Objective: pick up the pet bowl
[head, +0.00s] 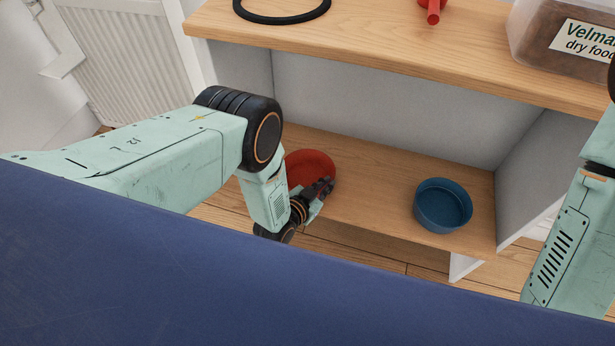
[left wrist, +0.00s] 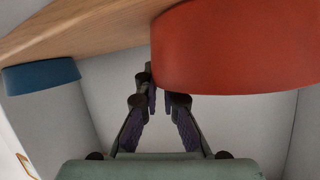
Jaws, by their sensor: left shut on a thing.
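A red round bowl (head: 310,166) is at the left end of the lower shelf, partly hidden behind my left arm. My left gripper (head: 326,188) is shut on its near edge. In the left wrist view the red bowl (left wrist: 238,48) fills the upper right, and the fingers of the gripper (left wrist: 158,92) meet at its edge. A blue bowl (head: 443,206) stands upright and empty on the right part of the same shelf, apart from the gripper. It also shows in the left wrist view (left wrist: 40,76). My right gripper is out of view.
The lower shelf (head: 370,190) is bare between the two bowls. The upper shelf (head: 360,38) overhangs it and carries a black ring (head: 282,18), a red object (head: 432,10) and a dry food container (head: 565,45). A side panel (head: 545,150) closes the right end.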

